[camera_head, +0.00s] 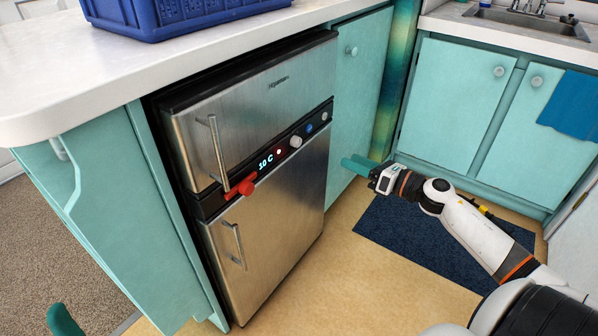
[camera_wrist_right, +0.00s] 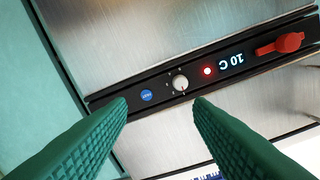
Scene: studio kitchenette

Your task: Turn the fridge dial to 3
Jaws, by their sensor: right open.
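The fridge (camera_head: 265,205) is a steel two-door unit under the counter, with a dark control strip between its doors. The dial (camera_head: 296,141) is a small light round knob on this strip, between a red light and a blue button. In the right wrist view the dial (camera_wrist_right: 180,83) shows with small marks around it; its numbers are too small to read. My right gripper (camera_head: 350,164) is open and empty, to the right of the fridge front and apart from the dial. Its green fingers (camera_wrist_right: 161,101) lie either side of the dial in the wrist view.
The strip also has a lit "10 C" display (camera_head: 266,161), a red lever-like part (camera_head: 246,186), a red light (camera_wrist_right: 207,71) and a blue button (camera_wrist_right: 146,95). Door handles (camera_head: 219,153) stick out. A dark blue mat (camera_head: 385,222) lies on the floor.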

